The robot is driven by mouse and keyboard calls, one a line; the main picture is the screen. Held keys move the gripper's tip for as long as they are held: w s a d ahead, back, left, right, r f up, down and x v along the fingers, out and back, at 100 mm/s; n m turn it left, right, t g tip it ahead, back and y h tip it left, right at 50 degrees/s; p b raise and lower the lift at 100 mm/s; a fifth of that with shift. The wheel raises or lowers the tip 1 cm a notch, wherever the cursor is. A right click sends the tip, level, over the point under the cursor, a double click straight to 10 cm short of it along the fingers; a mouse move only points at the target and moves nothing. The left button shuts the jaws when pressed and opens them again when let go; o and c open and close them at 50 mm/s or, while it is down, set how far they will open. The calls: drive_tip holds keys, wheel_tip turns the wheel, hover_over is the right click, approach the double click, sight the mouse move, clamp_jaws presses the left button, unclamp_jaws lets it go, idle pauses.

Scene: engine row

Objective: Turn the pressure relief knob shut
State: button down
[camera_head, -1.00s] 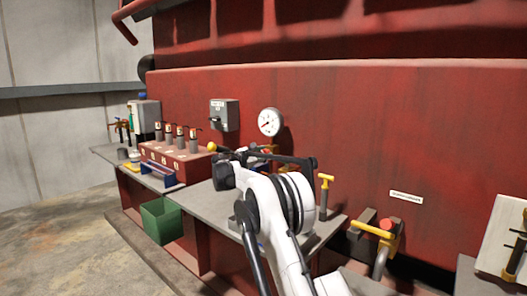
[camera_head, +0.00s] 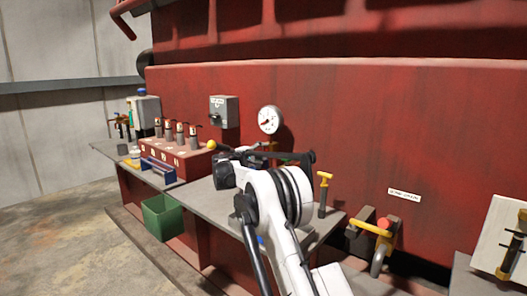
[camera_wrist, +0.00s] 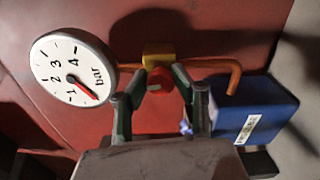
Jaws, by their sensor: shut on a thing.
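The red knob (camera_wrist: 155,80) sits below a small yellow valve body (camera_wrist: 158,55) in the wrist view. My gripper (camera_wrist: 161,78) has a green finger on each side of it and is shut on it. In the head view, my gripper and wrist are at the red wall just below the round gauge (camera_head: 270,119), and my arm hides the knob. The white gauge (camera_wrist: 73,68), marked in bar, is left of the knob in the wrist view, its red needle pointing to the lower right.
An orange pipe (camera_wrist: 235,78) runs right from the valve above a blue box (camera_wrist: 255,108) with a white label. In the head view, a yellow-topped T-handle (camera_head: 323,192) stands right of my arm. A grey switch box (camera_head: 224,112) and red block (camera_head: 178,158) are left.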

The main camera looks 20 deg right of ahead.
drive_tip(key=shift+m, duration=0.5)
drive_tip(key=c, duration=1.4)
unclamp_jaws()
drive_tip(key=v, duration=1.2)
